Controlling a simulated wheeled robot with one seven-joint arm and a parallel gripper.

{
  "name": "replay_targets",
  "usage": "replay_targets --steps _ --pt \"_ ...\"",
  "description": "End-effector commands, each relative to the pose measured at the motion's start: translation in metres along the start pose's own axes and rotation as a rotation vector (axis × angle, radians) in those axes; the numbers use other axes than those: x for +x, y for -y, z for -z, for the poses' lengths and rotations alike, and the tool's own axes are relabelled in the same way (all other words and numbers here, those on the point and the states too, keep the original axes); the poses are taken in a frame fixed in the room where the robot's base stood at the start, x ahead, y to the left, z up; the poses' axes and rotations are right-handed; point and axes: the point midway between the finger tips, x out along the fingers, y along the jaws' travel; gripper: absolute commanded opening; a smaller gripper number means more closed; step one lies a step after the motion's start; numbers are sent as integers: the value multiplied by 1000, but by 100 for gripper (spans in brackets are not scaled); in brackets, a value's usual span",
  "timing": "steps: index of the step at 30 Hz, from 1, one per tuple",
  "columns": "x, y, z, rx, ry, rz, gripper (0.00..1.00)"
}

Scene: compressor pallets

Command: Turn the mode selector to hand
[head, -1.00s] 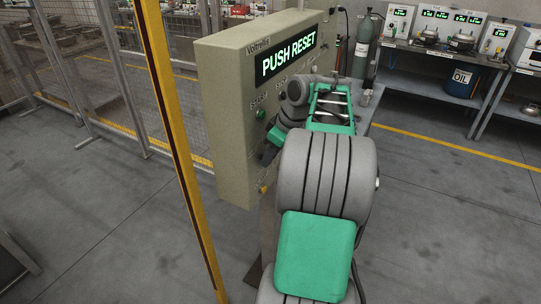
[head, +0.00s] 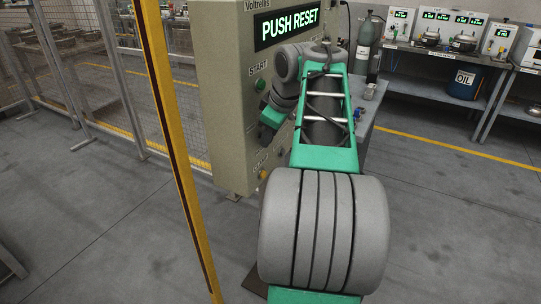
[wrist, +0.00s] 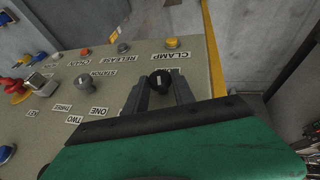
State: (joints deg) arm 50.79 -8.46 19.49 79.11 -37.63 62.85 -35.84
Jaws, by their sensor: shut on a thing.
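The control panel (head: 222,100) stands left of my arm in the head view, its display reading PUSH RESET. In the wrist view the panel appears upside down. My gripper (wrist: 161,84) is shut on a small black knob (wrist: 160,76) with a pale mark on its face, one finger on each side. I take it to be the mode selector; its own label is hidden by my gripper body. In the head view my gripper (head: 268,133) is at the panel face, below the green START button (head: 260,85), and the knob is hidden.
In the wrist view a grey knob (wrist: 83,80) sits by the STATION, ONE, TWO and THREE labels. A yellow button (wrist: 172,43) is by the CLAMP label. A red control (wrist: 17,89) and blue button (wrist: 6,152) lie left. A yellow post (head: 172,130) stands in front left.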

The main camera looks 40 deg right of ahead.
Motion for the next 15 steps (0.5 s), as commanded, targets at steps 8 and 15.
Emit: replay_targets --steps 8,15 --pt "17 9 -6 -73 -5 -175 0" --pt "13 11 -4 -130 -5 -308 0"
